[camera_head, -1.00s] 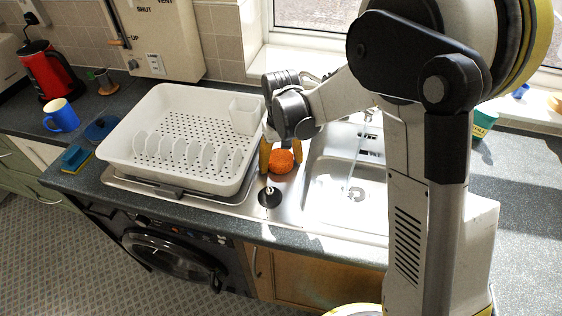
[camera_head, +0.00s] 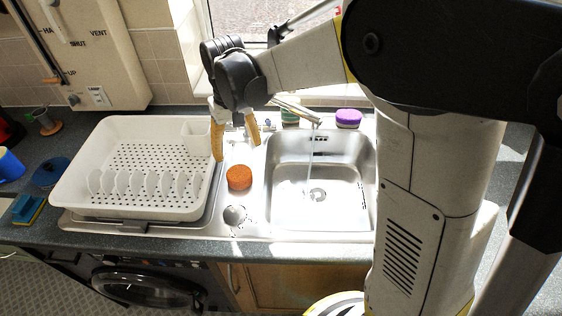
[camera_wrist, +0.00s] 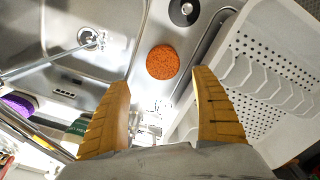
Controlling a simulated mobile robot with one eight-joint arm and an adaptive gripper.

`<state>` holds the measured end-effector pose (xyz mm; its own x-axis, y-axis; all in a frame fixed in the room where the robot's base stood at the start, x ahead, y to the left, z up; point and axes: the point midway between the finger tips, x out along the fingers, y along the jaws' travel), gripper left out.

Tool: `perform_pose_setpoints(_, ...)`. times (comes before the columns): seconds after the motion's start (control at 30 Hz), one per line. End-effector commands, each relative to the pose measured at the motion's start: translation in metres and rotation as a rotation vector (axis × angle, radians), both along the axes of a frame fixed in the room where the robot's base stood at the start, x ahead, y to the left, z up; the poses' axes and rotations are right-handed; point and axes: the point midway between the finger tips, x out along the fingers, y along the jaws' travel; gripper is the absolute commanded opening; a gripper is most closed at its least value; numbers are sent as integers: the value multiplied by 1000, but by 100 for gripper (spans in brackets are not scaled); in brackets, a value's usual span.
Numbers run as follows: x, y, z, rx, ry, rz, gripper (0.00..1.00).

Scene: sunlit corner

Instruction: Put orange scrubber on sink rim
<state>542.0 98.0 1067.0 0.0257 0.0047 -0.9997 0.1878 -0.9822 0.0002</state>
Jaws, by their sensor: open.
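The orange scrubber (camera_head: 239,177) rests on the metal sink rim (camera_head: 254,209), between the dish rack and the sink basin (camera_head: 345,205). In the wrist view the scrubber (camera_wrist: 162,62) lies flat, beyond and between my fingertips, apart from both. My gripper (camera_head: 236,150) is open and empty, above and behind the scrubber in the head view. Its two yellow fingers also show spread in the wrist view (camera_wrist: 162,84).
A white dish rack (camera_head: 70,185) stands left of the scrubber. A round drain plug (camera_head: 235,215) lies in front of it. A purple scrubber (camera_head: 348,118) and a green container (camera_head: 290,117) stand behind the basin, near the tap (camera_head: 297,109).

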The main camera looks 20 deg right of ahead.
Motion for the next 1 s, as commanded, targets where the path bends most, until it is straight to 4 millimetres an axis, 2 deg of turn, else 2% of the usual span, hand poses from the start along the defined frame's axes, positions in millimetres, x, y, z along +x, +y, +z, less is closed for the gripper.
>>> perform_pose_setpoints(0.2, -48, -34, 48, 25, -151, -51, 76)
perform_pose_setpoints(0.4, -103, -64, 75, 44, -321, -105, 76)
perform_pose_setpoints(0.6, -151, -86, 78, 53, -480, -153, 76)
perform_pose_setpoints(0.7, -167, -92, 74, 55, -536, -169, 76)
perform_pose_setpoints(0.8, -175, -96, 71, 55, -573, -178, 76)
perform_pose_setpoints(1.0, -179, -98, 70, 55, -593, -184, 76)
